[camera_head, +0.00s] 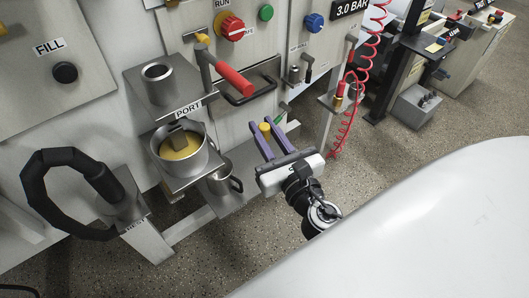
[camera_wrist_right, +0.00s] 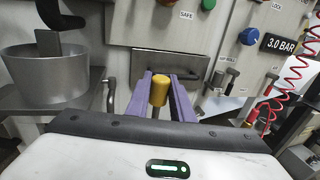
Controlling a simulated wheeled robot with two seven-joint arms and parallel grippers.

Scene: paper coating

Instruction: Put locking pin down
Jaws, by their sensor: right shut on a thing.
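The locking pin has a yellow cylindrical head (camera_head: 265,128) and shows again in the right wrist view (camera_wrist_right: 160,90). A thin grey shaft hangs below the head in the wrist view; its lower end is hidden. My right gripper (camera_head: 268,138) has purple fingers, which are shut on the pin between them. It holds the pin upright in front of the machine panel, near a grey shelf (camera_head: 240,205). I cannot tell whether the pin touches anything below. My left gripper is not in view.
A metal pot with yellow contents (camera_head: 206,148) stands on a bracket under the PORT label. A small metal mug (camera_head: 223,180) is below it. A red-handled lever (camera_head: 233,78) and a dark bar handle (camera_head: 252,82) stick out above. A coiled red hose (camera_head: 350,110) hangs at right.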

